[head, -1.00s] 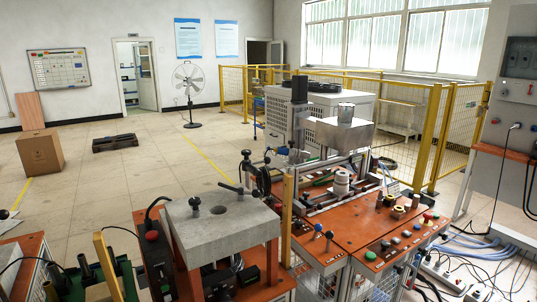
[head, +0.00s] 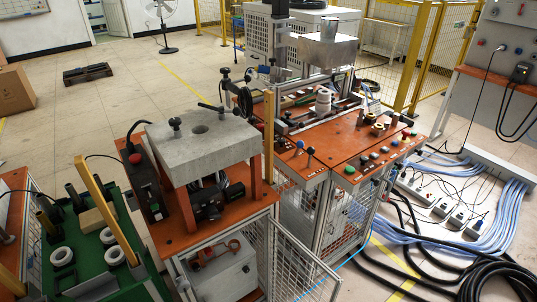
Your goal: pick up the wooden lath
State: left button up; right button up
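Two long, narrow wood-coloured strips show in the head view, and I cannot tell which is the wooden lath. One strip (head: 107,208) slants over the green-topped table at the lower left. The other strip (head: 268,136) is upright between the grey-topped stand and the orange machine table. Neither of my grippers is in view.
The green table (head: 88,245) holds white rings (head: 62,256), dark cylinders and a pale wooden block (head: 98,216). A grey slab (head: 205,140) stands on orange legs. Black and blue cables (head: 440,265) cover the floor at right. Open floor lies at the back left.

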aim_at(268, 95)
jog(key=u, duration=1.35)
jog(key=z, duration=1.5)
jog(key=i+l+u, duration=0.3)
jog(key=u, duration=0.15)
jog(key=i, duration=0.1)
